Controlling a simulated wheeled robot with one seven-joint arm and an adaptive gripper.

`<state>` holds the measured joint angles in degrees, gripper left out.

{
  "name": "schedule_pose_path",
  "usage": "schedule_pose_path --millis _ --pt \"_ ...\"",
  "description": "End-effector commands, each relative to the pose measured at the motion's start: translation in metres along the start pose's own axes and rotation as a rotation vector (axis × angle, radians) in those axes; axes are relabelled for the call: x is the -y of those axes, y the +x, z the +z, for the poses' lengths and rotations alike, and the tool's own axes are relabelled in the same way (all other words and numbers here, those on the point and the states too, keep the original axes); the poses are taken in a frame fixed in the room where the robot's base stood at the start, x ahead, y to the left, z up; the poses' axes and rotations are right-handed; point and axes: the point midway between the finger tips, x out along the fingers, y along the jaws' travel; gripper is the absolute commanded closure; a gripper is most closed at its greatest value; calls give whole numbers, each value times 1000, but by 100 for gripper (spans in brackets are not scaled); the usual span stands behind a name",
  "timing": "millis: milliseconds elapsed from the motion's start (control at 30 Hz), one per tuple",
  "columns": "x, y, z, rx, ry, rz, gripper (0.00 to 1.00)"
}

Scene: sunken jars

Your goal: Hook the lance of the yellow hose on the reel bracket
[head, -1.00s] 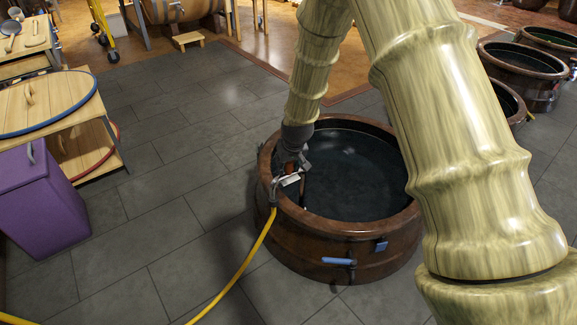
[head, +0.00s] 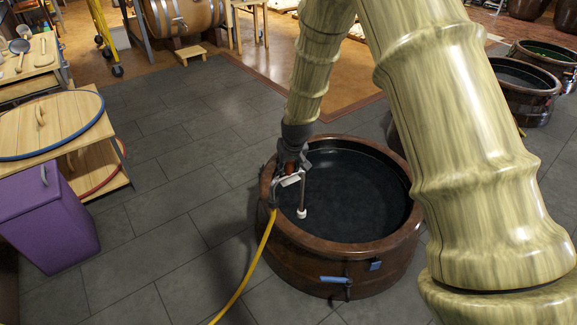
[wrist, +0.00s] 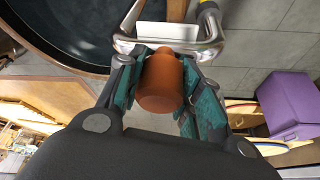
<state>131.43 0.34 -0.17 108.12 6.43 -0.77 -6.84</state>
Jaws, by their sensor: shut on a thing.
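My gripper (head: 287,168) is above the left rim of the near sunken jar. In the wrist view its teal-padded fingers (wrist: 160,84) are closed around the orange-brown grip (wrist: 161,82) of the lance. The lance has a bent metal guard and a white plate (wrist: 167,32); its pale rod (head: 302,200) points down over the jar's opening in the head view. The yellow hose (head: 246,278) hangs from the lance outside the jar and runs down to the lower left. I cannot make out the reel bracket in either view.
The brown jar (head: 340,246) holds dark liquid and has a blue-handled tap at its front. More jars (head: 527,88) stand at the right. Grey floor between cart and jar is clear.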

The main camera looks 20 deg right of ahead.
Motion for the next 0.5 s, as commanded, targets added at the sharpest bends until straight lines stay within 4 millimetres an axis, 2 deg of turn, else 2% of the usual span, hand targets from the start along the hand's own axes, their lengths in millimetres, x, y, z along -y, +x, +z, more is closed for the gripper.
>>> schedule_pose_path --millis 33,500 --pt "0 -13 -6 -2 0 0 98" --pt "0 -70 -29 0 -2 0 98"
